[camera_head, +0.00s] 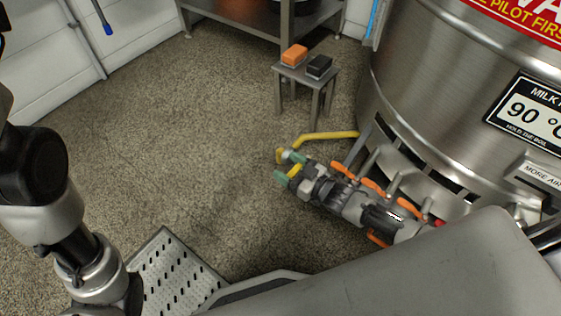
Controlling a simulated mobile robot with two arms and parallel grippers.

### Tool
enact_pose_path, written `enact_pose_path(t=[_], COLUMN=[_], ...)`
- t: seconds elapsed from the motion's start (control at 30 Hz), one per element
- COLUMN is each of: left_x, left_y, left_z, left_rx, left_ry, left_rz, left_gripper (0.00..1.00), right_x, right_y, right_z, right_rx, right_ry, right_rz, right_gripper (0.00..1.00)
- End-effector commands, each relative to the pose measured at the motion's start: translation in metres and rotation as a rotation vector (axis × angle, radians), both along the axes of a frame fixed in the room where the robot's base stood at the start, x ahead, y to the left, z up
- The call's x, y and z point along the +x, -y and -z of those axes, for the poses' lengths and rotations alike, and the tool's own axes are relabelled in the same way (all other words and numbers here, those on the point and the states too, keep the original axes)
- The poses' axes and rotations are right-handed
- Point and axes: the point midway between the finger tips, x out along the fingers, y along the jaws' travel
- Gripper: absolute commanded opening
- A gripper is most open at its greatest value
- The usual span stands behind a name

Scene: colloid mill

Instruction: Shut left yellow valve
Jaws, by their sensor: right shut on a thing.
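A yellow valve handle (328,135) shows left of the steel vessel's base, low over the floor. It is a long bar that bends down at its left end, next to the green fingertips of my right gripper (287,166). A bit of yellow shows between these fingertips, and the gripper is shut on it. The valve body is mostly hidden behind my right arm. My left arm comes in at the left edge, and its gripper is out of view.
The large steel vessel (420,70) fills the right side. A perforated metal step (172,275) lies at the lower left. The speckled floor in the middle is clear.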

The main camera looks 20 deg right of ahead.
Motion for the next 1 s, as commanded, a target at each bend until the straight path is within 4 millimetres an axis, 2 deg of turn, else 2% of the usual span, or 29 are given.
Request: enact_pose_path(t=[0.37,0.4,0.53,0.83,0.97,1.0], left_x=[0.001,0.001,0.0,0.0,0.001,0.007], left_y=[0.0,0.0,0.0,0.0,0.0,0.0], left_z=[0.001,0.001,0.001,-0.001,-0.006,-0.002], left_rx=[0.0,0.0,0.001,0.001,0.0,-0.001], left_ry=[-0.002,-0.002,-0.002,-0.001,-0.001,-0.029], left_rz=[0.0,0.0,0.001,0.001,0.002,0.001], left_gripper=[0.0,0.0,0.0,0.0,0.0,0.0], right_x=[-0.002,-0.002,-0.002,-0.002,-0.002,-0.002], right_y=[-0.001,-0.001,-0.001,-0.001,-0.001,-0.001], right_z=[0.0,0.0,0.0,-0.001,-0.01,-0.015], right_rx=[0.003,0.003,0.003,0.003,0.003,0.003], right_ry=[0.002,0.002,0.002,0.002,0.002,0.002], right_rz=[-0.027,-0.027,-0.026,-0.025,-0.025,-0.025], right_gripper=[0.25,0.72,0.92,0.94,0.94,0.94])
